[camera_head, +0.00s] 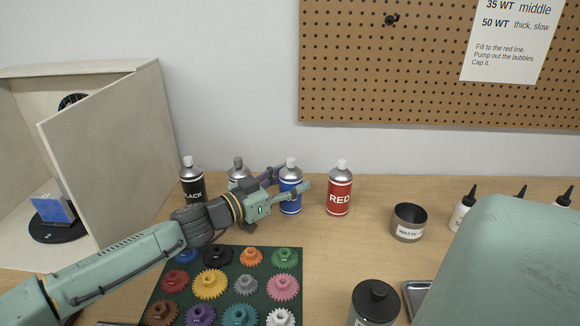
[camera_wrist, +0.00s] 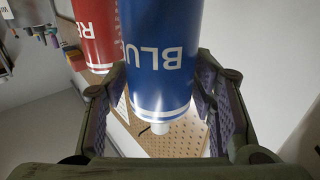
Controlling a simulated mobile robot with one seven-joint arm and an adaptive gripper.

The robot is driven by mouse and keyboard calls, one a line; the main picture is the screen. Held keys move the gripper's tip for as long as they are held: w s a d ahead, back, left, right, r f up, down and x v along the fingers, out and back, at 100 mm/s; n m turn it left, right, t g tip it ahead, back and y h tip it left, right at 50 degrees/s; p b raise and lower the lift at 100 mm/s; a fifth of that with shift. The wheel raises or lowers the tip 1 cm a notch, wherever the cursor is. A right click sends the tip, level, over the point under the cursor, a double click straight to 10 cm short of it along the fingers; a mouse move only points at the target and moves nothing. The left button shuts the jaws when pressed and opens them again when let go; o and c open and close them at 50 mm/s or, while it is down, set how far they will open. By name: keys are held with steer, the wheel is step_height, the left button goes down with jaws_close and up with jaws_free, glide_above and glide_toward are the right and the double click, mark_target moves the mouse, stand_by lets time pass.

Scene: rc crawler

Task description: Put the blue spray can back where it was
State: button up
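The blue spray can (camera_head: 290,204) stands upright in the row of cans, left of the red can (camera_head: 339,192); its base looks to be at table level. My gripper (camera_head: 292,182) reaches in from the left, with one finger in front of the blue can and one behind it. In the wrist view, the blue can (camera_wrist: 158,60) appears upside down between the two finger pads, its lettering toward the camera. The pads lie close to both sides; whether they press on it cannot be told. The red can (camera_wrist: 97,35) shows beside it.
A black can (camera_head: 191,185) and a grey-topped can (camera_head: 238,172) stand to the left, the latter partly behind my gripper. A tray of coloured gears (camera_head: 292,258) lies in front. A waste cup (camera_head: 408,222) and several dropper bottles are right. A pale booth (camera_head: 110,150) stands left.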

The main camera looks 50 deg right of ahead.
steer(key=shift+r, duration=0.3)
steer(key=shift+r+p, duration=0.4)
steer(key=shift+r, duration=0.15)
steer(key=a+b, duration=0.1)
steer(key=a, duration=0.1)
steer(key=w+a+b, duration=0.1)
steer(key=a, duration=0.1)
steer(key=a+b, duration=0.1)
steer(key=a, duration=0.1)
steer(key=shift+w+a+f, duration=0.2)
steer(key=shift+a+f, duration=0.15)
steer(key=shift+a, duration=0.05)
steer(key=shift+a+r, duration=0.1)
steer(key=shift+a, duration=0.2)
